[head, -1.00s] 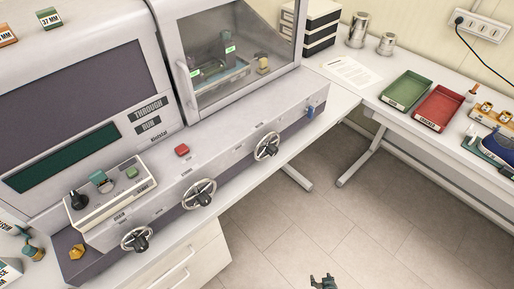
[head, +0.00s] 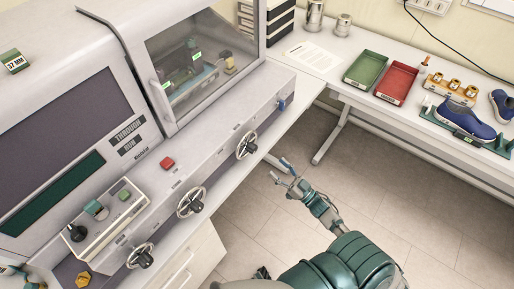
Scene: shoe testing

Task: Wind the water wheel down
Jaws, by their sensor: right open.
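Three spoked handwheels with dark knobs sit along the sloping front of the grey machine: one lower left (head: 140,256), one in the middle (head: 190,202) and one upper right (head: 246,144). Their small labels are too blurred to tell which is the water wheel. My right gripper (head: 281,170) is open and empty, its fingers apart and pointing up and left. It is right of and slightly below the upper-right wheel in the picture, not touching it. My left gripper is not identifiable in view.
The machine front carries a red button (head: 167,162), a control box (head: 105,221) and a blue knob (head: 282,104). A white side table (head: 345,92) holds a green tray (head: 369,69), a red tray (head: 397,83) and blue shoes (head: 466,119). Open floor lies between.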

